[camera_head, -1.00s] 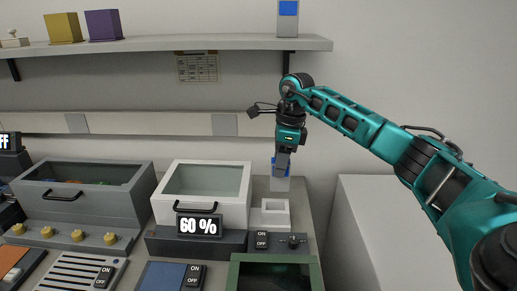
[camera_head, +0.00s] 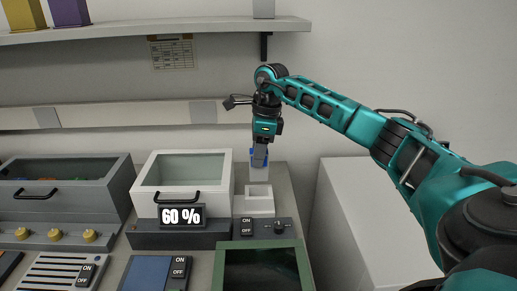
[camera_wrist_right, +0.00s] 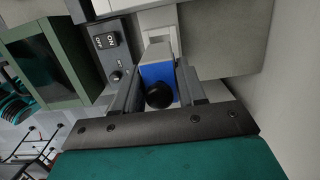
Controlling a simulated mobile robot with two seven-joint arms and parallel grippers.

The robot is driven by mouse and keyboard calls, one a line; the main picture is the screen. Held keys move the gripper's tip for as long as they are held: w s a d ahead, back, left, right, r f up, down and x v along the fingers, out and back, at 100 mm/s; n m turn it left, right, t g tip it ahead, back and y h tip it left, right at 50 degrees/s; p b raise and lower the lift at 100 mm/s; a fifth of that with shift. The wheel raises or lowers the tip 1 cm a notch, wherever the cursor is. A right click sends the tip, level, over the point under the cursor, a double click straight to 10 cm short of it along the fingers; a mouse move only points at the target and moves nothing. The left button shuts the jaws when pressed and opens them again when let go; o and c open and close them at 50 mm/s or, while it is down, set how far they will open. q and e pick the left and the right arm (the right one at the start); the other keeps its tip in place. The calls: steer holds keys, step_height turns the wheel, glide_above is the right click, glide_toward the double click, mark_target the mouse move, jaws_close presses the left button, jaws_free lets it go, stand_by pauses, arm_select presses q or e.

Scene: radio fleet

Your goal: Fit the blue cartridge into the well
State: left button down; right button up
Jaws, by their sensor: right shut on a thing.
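My right gripper (camera_head: 260,160) points down and is shut on the blue cartridge (camera_head: 256,174), whose pale lower body hangs below the fingers. In the right wrist view the cartridge (camera_wrist_right: 158,70) shows a blue face with a black knob between the fingers. The well (camera_head: 258,191) is a pale block with a square opening, on the counter just below the cartridge in the head view. The cartridge's lower end looks close to the well's back edge; I cannot tell the gap. My left gripper is not in view.
A grey panel with a switch and a knob (camera_head: 279,227) sits in front of the well. A white glass-topped box (camera_head: 182,177) stands left, and a green-framed screen (camera_head: 265,246) in front. A shelf (camera_head: 150,31) is overhead. A pale block (camera_head: 355,210) stands right.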

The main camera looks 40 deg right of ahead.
mark_target(258, 180)
step_height(258, 180, down, 3)
steer(key=shift+r+b, duration=0.1)
steer(key=shift+b, duration=0.55)
steer(key=shift+f, duration=0.4)
steer(key=shift+p, duration=0.5)
stand_by(0.9)
steer(key=shift+f+b, duration=0.7)
steer(key=shift+f, duration=0.45)
steer(key=shift+f+b, duration=1.05)
steer(key=shift+f, duration=0.7)
steer(key=o, duration=1.2)
steer(key=shift+r, duration=0.15)
